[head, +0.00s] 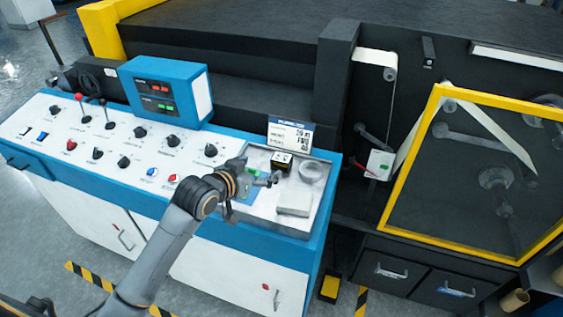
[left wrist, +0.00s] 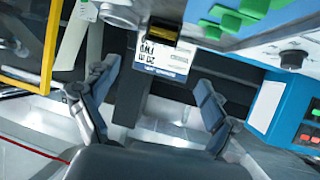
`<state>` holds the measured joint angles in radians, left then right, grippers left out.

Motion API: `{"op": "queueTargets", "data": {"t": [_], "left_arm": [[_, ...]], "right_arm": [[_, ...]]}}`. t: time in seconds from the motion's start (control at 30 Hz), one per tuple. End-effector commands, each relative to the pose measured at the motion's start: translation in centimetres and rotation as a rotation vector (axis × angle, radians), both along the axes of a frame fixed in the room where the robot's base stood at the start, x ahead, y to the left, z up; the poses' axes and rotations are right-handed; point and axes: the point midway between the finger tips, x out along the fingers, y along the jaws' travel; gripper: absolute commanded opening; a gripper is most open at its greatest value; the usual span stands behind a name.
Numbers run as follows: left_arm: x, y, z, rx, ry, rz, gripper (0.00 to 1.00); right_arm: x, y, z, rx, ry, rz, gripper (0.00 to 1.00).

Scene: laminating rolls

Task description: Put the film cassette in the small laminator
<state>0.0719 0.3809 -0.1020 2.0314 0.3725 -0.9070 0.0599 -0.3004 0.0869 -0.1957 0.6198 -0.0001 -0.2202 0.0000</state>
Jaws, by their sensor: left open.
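My left gripper (head: 254,194) is over the front left part of the tray on the blue and white console. In the left wrist view its two fingers (left wrist: 157,80) are spread, with nothing between them. A small black box with a yellow edge and a pale top (head: 282,161), which looks like the film cassette, stands at the back of the tray, just beyond the gripper and apart from it. It also shows in the left wrist view (left wrist: 172,30). A dark machine with a yellow-framed clear door (head: 490,170) stands at right; I cannot tell whether it is the small laminator. My right gripper is out of view.
The tray (head: 265,218) also holds a grey ring (head: 312,172), a pale block (head: 295,203) and green pieces (left wrist: 240,14), partly behind the gripper. A printed label (head: 290,133) stands at its back edge. Knobs and levers cover the console's left; a blue display box (head: 165,90) rises behind.

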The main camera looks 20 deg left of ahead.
Motion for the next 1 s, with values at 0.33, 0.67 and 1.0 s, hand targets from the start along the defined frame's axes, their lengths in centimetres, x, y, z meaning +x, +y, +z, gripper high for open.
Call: {"op": "queueTargets", "data": {"t": [0.33, 0.67, 1.0], "left_arm": [[5.2, -1.3, -2.5, -0.001, 0.002, 0.001, 0.86], [7.0, -1.7, -3.4, 0.000, 0.002, -0.001, 0.86], [10.3, -2.2, -4.9, -0.001, 0.003, 0.000, 0.86]], "right_arm": [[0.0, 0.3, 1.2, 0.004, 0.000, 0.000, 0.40], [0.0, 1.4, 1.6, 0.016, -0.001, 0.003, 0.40], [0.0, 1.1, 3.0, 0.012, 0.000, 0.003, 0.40]]}}
